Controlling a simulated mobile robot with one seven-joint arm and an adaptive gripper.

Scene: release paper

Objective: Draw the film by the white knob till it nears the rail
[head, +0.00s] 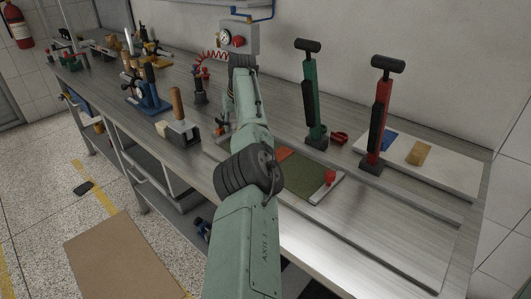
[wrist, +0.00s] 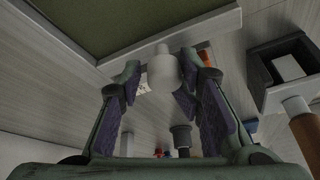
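The white knob (wrist: 162,70) stands out from a pale strip (wrist: 185,38) along the edge of an olive green sheet (wrist: 90,20) in the wrist view. My gripper (wrist: 160,64) has a finger on each side of the knob. A narrow gap shows at the left finger; contact on the right is unclear. In the head view the green sheet (head: 306,173) lies on the bench with an orange patch (head: 283,154) at its back; my arm hides the white knob and gripper. A long metal rail (head: 400,193) crosses the bench. I cannot tell which layer is the film.
A red knob (head: 330,176) sits at the sheet's right edge. Green (head: 312,95) and red (head: 379,110) upright hand tools stand behind. A wooden-handled block (head: 180,122) is at left. The front right bench (head: 340,240) is mostly clear.

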